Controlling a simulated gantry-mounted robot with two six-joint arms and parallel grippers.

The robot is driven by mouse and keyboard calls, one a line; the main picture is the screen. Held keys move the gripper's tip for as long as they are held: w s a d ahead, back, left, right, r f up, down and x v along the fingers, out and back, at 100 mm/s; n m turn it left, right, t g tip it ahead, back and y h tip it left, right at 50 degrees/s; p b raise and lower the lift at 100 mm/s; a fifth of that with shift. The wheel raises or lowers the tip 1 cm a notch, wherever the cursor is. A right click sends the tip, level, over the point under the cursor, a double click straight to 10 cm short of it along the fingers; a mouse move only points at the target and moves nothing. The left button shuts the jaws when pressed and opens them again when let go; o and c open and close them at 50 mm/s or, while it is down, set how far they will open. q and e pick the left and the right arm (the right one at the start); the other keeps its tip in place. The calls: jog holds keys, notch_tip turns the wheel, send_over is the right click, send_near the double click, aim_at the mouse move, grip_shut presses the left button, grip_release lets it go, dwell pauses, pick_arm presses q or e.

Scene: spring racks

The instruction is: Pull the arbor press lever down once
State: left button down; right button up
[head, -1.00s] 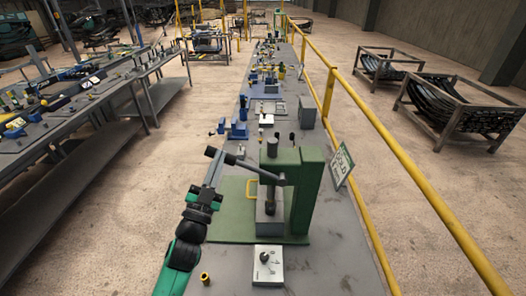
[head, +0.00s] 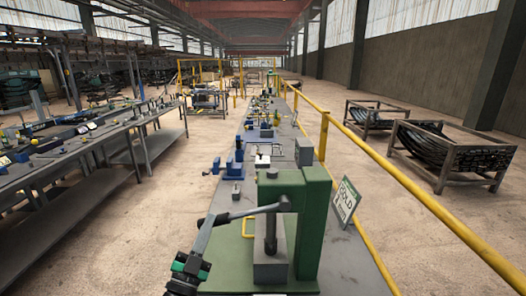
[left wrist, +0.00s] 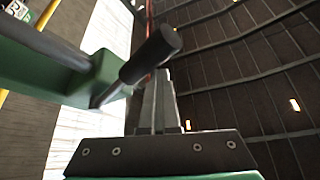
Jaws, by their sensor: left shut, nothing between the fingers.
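The green arbor press (head: 312,225) stands at the near end of the long grey bench. Its dark lever (head: 248,213) runs left from the press head, with its free end slightly lower than its pivot. My left gripper (head: 206,224) is shut and empty, with its fingertips at the lever's free end. In the left wrist view the shut fingers (left wrist: 157,80) point up just below the lever's black grip (left wrist: 150,55). I cannot tell whether they touch. The press's green body (left wrist: 40,70) fills the left there. My right gripper is not in view.
A GOLD sign (head: 346,201) stands right of the press, near a yellow railing (head: 400,183). Blue vises (head: 236,168) and small tools sit farther along the bench. A second bench (head: 60,160) stands left across an open floor aisle.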

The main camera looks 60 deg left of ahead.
pick_arm(q)
jog(key=shift+w+a+f, duration=0.1)
jog(key=shift+a+f, duration=0.05)
jog(key=shift+f, duration=0.6)
notch_tip(320, 180, up, 4)
jog(key=p, duration=0.4)
jog(key=s+d+f+b, duration=0.3)
jog(key=s+d+b, duration=0.1)
jog(key=d+b, duration=0.3)
jog(key=shift+s+d+f+b, duration=0.15)
jog(key=shift+d+f+b, duration=0.25)
jog(key=shift+d, duration=0.55)
